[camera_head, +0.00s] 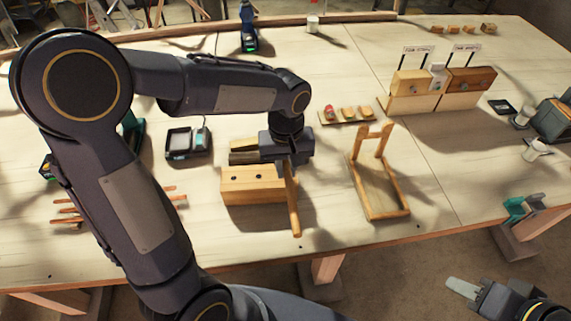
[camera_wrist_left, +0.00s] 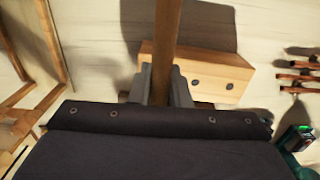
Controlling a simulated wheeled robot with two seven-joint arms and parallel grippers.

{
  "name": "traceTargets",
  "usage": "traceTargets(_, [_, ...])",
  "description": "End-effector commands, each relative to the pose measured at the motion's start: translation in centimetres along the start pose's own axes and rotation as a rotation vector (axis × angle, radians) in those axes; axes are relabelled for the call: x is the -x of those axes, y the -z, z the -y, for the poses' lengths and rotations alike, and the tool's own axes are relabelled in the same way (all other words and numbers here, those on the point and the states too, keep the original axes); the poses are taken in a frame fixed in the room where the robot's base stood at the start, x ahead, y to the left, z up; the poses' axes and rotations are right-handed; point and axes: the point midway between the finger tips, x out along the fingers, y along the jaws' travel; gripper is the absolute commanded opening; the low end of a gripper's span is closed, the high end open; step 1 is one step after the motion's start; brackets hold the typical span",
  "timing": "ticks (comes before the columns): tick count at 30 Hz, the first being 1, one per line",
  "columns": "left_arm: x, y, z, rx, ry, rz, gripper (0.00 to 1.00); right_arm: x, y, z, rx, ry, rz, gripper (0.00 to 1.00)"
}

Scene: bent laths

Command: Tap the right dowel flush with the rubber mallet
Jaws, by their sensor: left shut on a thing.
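A pale wooden block (camera_head: 252,190) lies on the bench with two small dark round spots on top. I cannot tell how far any dowel stands out. The block also shows in the left wrist view (camera_wrist_left: 215,68). My left gripper (camera_head: 291,170) is at the block's right end, shut on a long wooden handle (camera_head: 294,212), which looks like the mallet's. In the left wrist view the handle (camera_wrist_left: 168,35) runs between the fingers and crosses the block's left part. The mallet's head is not visible. My right gripper (camera_head: 463,288) is low at the bottom right, away from the block, its opening unclear.
A wooden frame (camera_head: 381,190) stands right of the block. Thin wooden sticks (camera_head: 70,210) lie to the left. A dark tray (camera_head: 180,142) and wood pieces (camera_head: 243,150) are behind the block. Bench in front of the block is clear.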

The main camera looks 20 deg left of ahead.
Motion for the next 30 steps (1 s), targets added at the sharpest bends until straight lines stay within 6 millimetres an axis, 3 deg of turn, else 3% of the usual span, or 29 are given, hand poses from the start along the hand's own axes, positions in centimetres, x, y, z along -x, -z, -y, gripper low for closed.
traceTargets(11, [-0.5, 0.0, 0.0, 0.001, -0.001, -0.001, 0.0, -0.3, -0.2, -0.1, 0.0, 0.0, 0.0, 0.36])
traceTargets(22, [-6.3, 0.2, 0.0, 0.0, 0.0, -0.001, 0.0, -4.4, -2.2, -2.0, 0.0, 0.0, 0.0, 0.36])
traceTargets(23, [-5.5, 0.2, 0.0, 0.0, -0.001, -0.002, 0.0, -3.8, -1.9, -1.7, 0.0, 0.0, 0.001, 0.36])
traceTargets(30, [-4.6, 0.1, 0.0, 0.001, -0.001, -0.001, 0.0, -3.0, -1.5, -1.4, 0.0, 0.0, 0.0, 0.36])
